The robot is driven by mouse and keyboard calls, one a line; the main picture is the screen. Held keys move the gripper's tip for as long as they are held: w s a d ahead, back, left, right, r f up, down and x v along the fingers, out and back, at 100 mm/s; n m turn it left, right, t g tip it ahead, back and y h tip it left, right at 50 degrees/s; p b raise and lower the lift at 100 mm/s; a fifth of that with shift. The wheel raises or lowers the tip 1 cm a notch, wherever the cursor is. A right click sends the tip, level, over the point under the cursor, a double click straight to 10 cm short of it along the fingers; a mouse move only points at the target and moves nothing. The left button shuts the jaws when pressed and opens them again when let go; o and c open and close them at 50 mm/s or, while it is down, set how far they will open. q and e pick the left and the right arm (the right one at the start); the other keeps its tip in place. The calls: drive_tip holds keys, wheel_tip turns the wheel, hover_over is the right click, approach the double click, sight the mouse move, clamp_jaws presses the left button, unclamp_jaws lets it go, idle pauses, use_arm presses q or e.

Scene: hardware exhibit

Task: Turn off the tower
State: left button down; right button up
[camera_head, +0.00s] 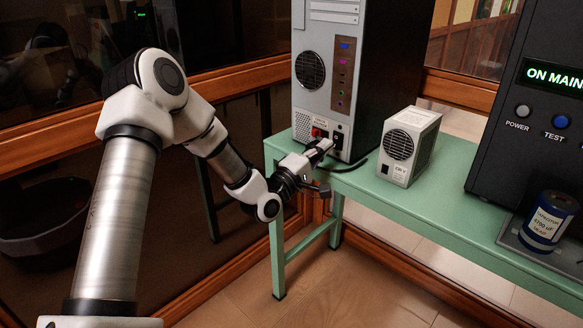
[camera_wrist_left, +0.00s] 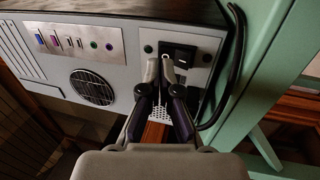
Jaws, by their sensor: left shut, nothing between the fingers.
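The computer tower (camera_head: 344,70) stands upright on the green bench, its grey back panel towards me, with a round fan grille and coloured ports. Low on that panel are a red switch (camera_head: 317,132) and a black power socket. In the left wrist view the tower (camera_wrist_left: 122,72) appears turned sideways, with a black socket or switch block (camera_wrist_left: 184,54) by the fingers. My left gripper (camera_head: 325,146) is shut and empty, its fingertips at the lower back panel, close to the power area; it also shows in the left wrist view (camera_wrist_left: 166,66). Contact cannot be told. My right gripper is not in view.
A small grey fan box (camera_head: 408,147) stands right of the tower on the green bench (camera_head: 455,205). A black panel (camera_head: 540,110) with an "ON MAIN" display and a blue capacitor (camera_head: 549,219) are further right. A black cable (camera_wrist_left: 236,70) runs beside the tower.

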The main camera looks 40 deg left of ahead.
use_arm(q)
drive_tip(key=r+p+v, duration=0.2)
drive_tip(key=v, duration=0.8)
drive_tip(key=shift+s, duration=0.5)
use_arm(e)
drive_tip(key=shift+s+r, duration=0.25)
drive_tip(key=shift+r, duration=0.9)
use_arm(q)
drive_tip(key=shift+a+r, duration=0.1)
